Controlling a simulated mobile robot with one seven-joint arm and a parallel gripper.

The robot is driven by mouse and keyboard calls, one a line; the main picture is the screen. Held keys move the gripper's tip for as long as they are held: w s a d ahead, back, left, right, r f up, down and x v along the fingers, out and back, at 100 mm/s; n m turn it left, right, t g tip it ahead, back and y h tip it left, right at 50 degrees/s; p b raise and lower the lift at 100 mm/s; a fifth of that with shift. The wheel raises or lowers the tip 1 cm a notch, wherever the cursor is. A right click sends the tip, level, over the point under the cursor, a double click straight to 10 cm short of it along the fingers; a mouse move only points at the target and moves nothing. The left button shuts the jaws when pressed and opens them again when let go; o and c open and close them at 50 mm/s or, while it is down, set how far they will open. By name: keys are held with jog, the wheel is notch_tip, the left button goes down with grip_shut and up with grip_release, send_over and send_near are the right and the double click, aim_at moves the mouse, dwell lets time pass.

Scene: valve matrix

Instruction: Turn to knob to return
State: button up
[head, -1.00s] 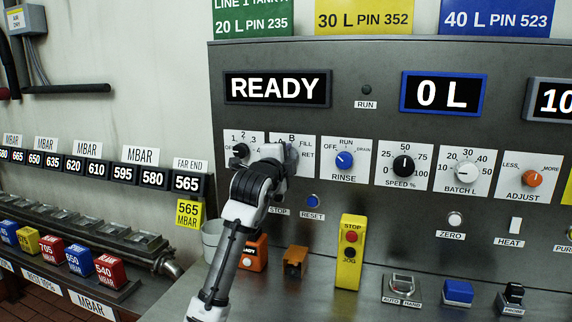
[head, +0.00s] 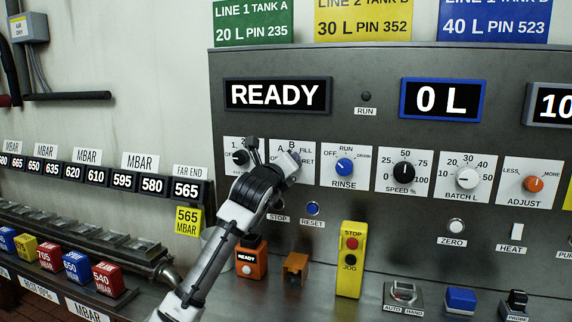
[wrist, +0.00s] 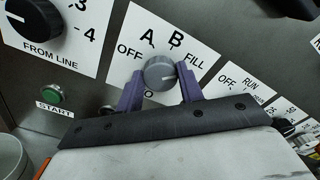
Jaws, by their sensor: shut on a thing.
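The selector knob (wrist: 159,72) is a grey round knob on a white plate (wrist: 118,50) marked OFF, A, B and FILL. A further label under it is partly hidden by my gripper; in the head view its plate (head: 307,150) shows RET at the right. My gripper (wrist: 160,78) has its two purple fingers on either side of the knob, shut on it. A pale line shows on the knob's face, but its exact setting is hard to read.
The FROM LINE knob (wrist: 35,22) is close on the left, with a green START button (wrist: 54,95) below it. The blue RINSE knob (head: 344,167) is on the right. A yellow STOP/JOG box (head: 350,260) stands below on the ledge.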

jog(key=shift+m+p, duration=1.5)
jog(key=shift+m, duration=2.4)
jog(key=shift+f+m, duration=0.1)
jog(key=shift+m, duration=0.2)
jog(key=shift+d, duration=0.1)
jog(key=o, duration=1)
jog(key=b+v, duration=0.3)
jog(key=v, duration=1.1)
